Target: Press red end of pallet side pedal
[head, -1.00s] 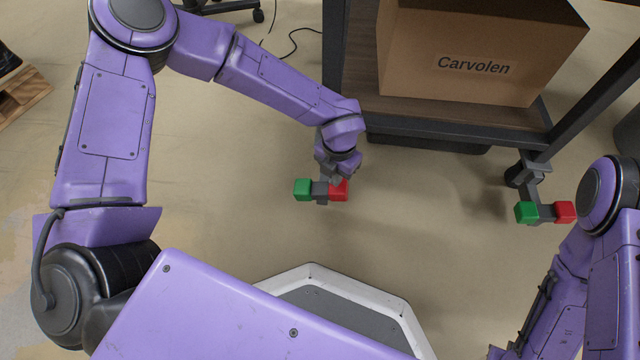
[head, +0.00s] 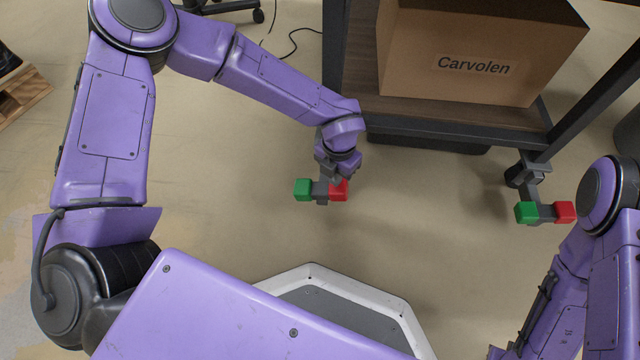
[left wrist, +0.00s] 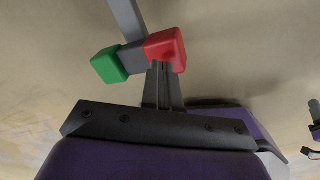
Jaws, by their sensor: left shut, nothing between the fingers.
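The pallet side pedal is the left of two pedals under the cart, with a green end (head: 302,189) on the left and a red end (head: 339,191) on the right, joined by a grey bar. My left gripper (head: 335,179) is shut and empty, pointing down at the red end and partly covering it. In the left wrist view the closed fingers (left wrist: 163,88) reach up to the red end (left wrist: 166,48) and appear to touch it. The green end (left wrist: 109,65) is clear of the fingers. My right gripper is out of view.
The dark cart (head: 450,133) carries a cardboard box (head: 480,45) labelled Carvolen. A second pedal (head: 546,212) with green and red ends is at its right leg. A wooden pallet (head: 22,92) lies at the far left. Floor around the left pedal is clear.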

